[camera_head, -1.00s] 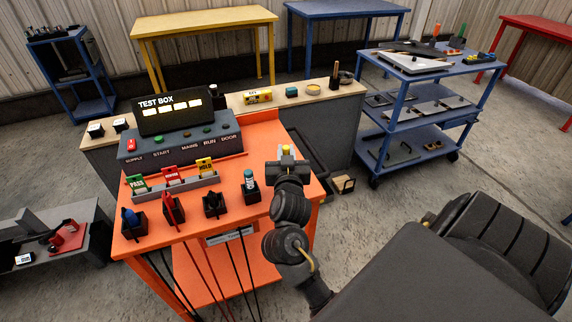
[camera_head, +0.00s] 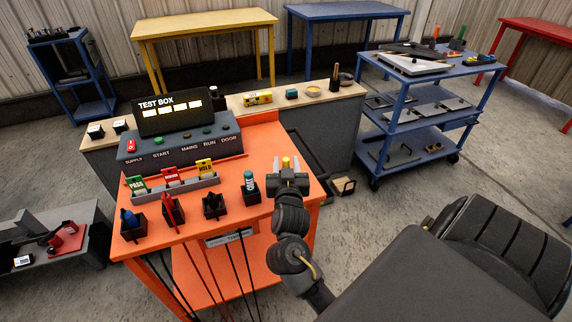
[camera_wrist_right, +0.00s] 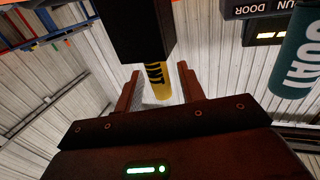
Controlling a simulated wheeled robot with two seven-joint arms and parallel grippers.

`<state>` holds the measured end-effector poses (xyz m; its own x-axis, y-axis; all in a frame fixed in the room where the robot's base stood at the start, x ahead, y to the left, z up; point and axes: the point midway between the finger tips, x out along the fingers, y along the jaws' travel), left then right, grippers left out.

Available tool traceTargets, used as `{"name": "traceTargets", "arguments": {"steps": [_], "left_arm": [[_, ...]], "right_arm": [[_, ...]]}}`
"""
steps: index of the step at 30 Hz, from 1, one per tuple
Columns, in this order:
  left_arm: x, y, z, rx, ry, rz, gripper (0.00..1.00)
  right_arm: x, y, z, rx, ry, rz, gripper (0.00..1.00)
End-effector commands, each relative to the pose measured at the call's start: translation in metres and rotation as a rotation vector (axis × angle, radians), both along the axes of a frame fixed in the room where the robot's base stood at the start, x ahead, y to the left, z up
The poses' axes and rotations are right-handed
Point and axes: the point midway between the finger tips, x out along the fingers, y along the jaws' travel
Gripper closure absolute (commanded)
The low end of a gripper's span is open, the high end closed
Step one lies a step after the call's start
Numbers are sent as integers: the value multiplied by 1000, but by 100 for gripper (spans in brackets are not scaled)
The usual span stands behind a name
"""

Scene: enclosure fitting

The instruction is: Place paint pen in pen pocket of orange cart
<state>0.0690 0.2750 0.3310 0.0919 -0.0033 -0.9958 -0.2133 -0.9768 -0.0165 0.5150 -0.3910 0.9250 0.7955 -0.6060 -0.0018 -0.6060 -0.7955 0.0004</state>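The yellow paint pen (camera_head: 286,163) stands upright at the right end of the row of pen pockets on the orange cart (camera_head: 262,140). In the right wrist view the pen (camera_wrist_right: 158,80) shows its dark lettering and runs into or behind a black block (camera_wrist_right: 125,25) that looks like the pocket; how deep it sits is hidden. My right gripper (camera_head: 288,166) is around the pen. Its fingers (camera_wrist_right: 158,90) are spread, with a narrow gap on each side of the pen. My left gripper is not in view.
A teal pen (camera_head: 249,182) stands in the pocket just left of the yellow one, close to my right gripper. It also shows in the wrist view (camera_wrist_right: 296,50). The test box (camera_head: 175,115) and coloured tags stand behind.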

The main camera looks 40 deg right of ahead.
Motion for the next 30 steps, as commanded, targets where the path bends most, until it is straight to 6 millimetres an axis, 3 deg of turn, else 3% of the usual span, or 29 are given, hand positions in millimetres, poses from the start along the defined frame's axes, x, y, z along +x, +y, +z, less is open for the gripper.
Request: {"name": "traceTargets", "arguments": {"steps": [8, 21, 30], "left_arm": [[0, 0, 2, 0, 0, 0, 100], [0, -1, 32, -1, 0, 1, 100], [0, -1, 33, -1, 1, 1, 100]], "right_arm": [[0, 0, 4, 0, -1, 0, 61], [-51, 39, 4, 2, 3, 1, 61], [-60, 46, 3, 0, 0, 0, 61]]}}
